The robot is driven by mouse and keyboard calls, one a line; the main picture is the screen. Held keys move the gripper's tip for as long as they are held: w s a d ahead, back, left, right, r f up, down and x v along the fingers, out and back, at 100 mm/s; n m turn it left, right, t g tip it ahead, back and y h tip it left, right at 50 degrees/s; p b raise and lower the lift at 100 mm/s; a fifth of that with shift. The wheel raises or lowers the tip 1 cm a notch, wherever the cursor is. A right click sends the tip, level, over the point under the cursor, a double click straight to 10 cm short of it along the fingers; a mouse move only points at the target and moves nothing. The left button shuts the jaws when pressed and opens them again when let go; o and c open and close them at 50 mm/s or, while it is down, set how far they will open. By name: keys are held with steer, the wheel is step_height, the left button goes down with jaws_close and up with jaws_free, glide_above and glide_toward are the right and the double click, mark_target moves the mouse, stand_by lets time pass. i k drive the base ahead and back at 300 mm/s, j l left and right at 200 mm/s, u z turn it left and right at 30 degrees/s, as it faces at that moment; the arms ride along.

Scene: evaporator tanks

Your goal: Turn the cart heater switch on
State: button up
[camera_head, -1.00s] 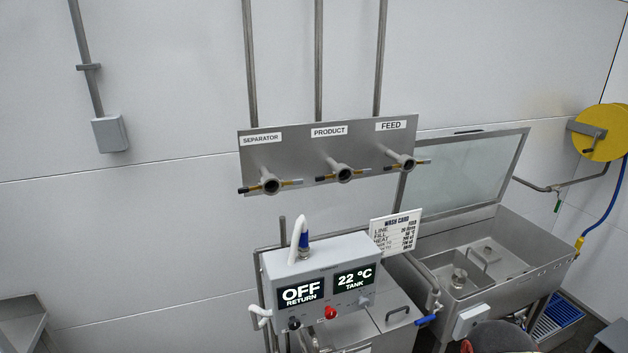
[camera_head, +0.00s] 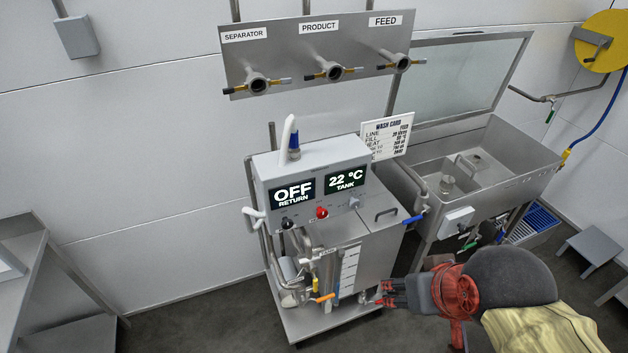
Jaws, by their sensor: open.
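The cart (camera_head: 310,331) stands in the middle of the view against the wall, with a grey control box (camera_head: 312,165) on top. The box displays read "OFF RETURN" and "22 °C TANK". Below the displays are a black knob (camera_head: 287,223), a red knob (camera_head: 322,212) and a small grey knob (camera_head: 354,203). Their labels are too small to read, so I cannot tell which one is the heater switch. My gripper (camera_head: 381,294) is open and empty at the lower right of the cart, below the box. It appears apart from the knobs.
A wall panel (camera_head: 290,72) labelled SEPARATOR, PRODUCT and FEED hangs above the cart. A wash card (camera_head: 388,137) stands behind the box. A steel basin (camera_head: 520,165) with a raised lid is at right. An orange-handled valve (camera_head: 325,298) sits low on the cart. Floor shows at left.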

mark_target(321, 213)
steer(key=j, duration=1.6)
steer(key=j+z, duration=0.05)
